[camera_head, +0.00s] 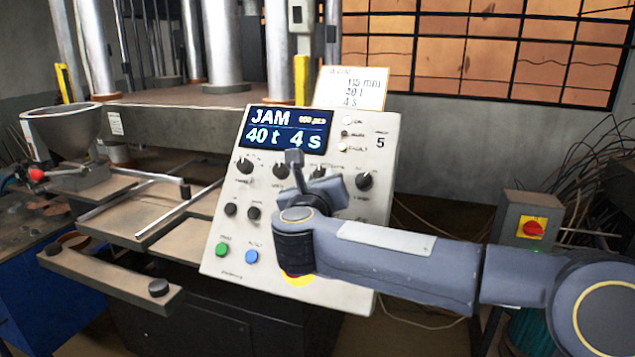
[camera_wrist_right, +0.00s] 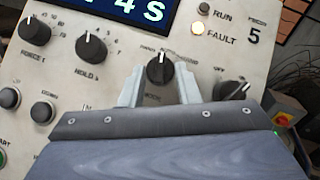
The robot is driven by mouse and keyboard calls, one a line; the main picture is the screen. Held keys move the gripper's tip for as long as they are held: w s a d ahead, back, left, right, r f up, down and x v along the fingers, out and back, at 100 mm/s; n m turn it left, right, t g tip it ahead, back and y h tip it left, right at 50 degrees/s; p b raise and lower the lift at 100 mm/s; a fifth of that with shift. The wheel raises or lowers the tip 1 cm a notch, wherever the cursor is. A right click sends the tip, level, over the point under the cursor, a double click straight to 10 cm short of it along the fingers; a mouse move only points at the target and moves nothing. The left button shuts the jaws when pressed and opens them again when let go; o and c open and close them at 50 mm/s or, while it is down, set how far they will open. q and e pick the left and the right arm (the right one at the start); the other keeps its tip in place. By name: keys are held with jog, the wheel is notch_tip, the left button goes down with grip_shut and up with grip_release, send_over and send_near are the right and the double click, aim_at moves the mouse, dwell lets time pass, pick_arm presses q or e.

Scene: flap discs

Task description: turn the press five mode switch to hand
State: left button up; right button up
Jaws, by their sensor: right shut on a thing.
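The mode switch (camera_wrist_right: 159,70) is a black knob with a white pointer line facing roughly up, the word MODE under it, on the press five control panel (camera_head: 225,225). My right gripper (camera_wrist_right: 159,78) is shut on this knob, one pale finger on each side of it. In the head view my right gripper (camera_head: 308,178) and wrist are in front of the panel and hide the mode switch. The small lettering around the switch is too blurred to read fully. My left gripper is not in view.
The panel's screen (camera_head: 287,129) reads JAM, 40 t, 4 s. Other black knobs (camera_wrist_right: 91,47) flank the switch closely. A green button (camera_head: 222,249) and a blue button (camera_head: 251,256) sit lower. A lit FAULT lamp (camera_wrist_right: 198,28) is above. A metal hopper (camera_head: 65,125) stands left.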

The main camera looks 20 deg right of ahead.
jog(key=n, duration=0.1)
jog(key=n+y+p, duration=0.1)
jog(key=n+y, duration=0.1)
jog(key=shift+s+d+r+n, duration=0.1)
jog(key=shift+d+r+n, duration=0.2)
jog(key=n+y+p, duration=0.2)
jog(key=p, duration=0.1)
jog(key=shift+d+r+n, duration=0.1)
jog(key=shift+r+n, duration=0.05)
jog(key=shift+n, duration=0.25)
jog(key=shift+d+n+g+y+p, duration=0.1)
jog(key=shift+n+g+y+p, duration=0.2)
jog(key=shift+n+y+p, duration=0.55)
jog(key=shift+n+p, duration=0.35)
jog(key=shift+p, duration=0.2)
jog(key=shift+f, duration=0.2)
jog(key=o, duration=1)
jog(key=shift+s+a+r, duration=0.1)
jog(key=shift+s+r, duration=0.15)
jog(key=shift+s, duration=1)
jog(key=shift+s+a+r, duration=0.1)
jog(key=shift+s+r, duration=0.15)
jog(key=shift+s, duration=1.05)
jog(key=shift+s+r, duration=0.25)
jog(key=shift+s, duration=1)
